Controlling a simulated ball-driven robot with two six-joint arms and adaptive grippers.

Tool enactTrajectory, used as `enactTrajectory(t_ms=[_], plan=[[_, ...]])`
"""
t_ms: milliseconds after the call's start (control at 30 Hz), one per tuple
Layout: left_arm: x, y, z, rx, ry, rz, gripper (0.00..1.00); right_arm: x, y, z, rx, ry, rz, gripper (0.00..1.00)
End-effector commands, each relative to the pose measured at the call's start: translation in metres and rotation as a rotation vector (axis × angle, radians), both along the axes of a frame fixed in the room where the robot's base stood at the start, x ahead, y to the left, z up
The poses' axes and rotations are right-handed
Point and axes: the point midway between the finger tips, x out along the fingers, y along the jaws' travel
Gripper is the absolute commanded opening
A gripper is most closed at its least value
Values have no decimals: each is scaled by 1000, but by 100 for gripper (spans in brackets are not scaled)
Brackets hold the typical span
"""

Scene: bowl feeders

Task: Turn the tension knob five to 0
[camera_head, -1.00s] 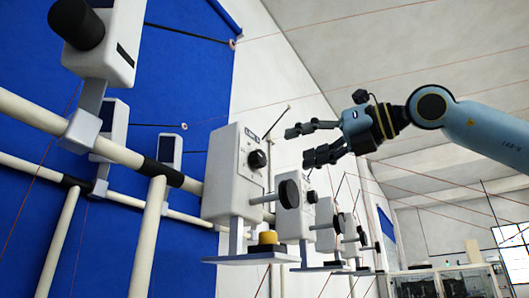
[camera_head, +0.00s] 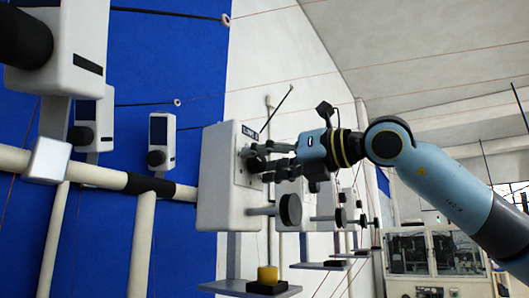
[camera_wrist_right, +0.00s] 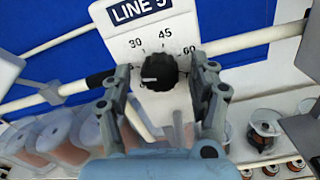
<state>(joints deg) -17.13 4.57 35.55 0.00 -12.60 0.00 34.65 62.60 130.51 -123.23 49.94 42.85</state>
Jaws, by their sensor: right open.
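The tension knob five (camera_wrist_right: 160,72) is a black round dial on the white unit labelled LINE 5 (camera_wrist_right: 143,20). The right wrist view shows 30, 45 and 60 above it; its white mark points left, and lower scale marks are partly hidden. My right gripper (camera_wrist_right: 160,82) is open, one finger on each side of the knob, with gaps visible in that view. In the head view my right gripper (camera_head: 258,158) reaches the white unit's face (camera_head: 221,150), and its fingers mostly hide the knob. My left gripper is not in view.
A black disc (camera_head: 290,209) on a rod sticks out below my right gripper. A yellow piece (camera_head: 267,274) sits on the shelf plate below. Similar units line up behind to the right. A pale rail (camera_head: 100,176) runs in from the left.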

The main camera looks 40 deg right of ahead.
Motion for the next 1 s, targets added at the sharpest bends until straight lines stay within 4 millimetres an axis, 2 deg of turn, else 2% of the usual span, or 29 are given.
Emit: enactTrajectory(t_ms=[267,667,1000], plan=[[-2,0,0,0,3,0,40,1,0,-1,0,1,-1,59],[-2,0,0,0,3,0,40,1,0,0,0,1,-1,7],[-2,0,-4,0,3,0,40,1,0,-1,-42,-17,-1,5]])
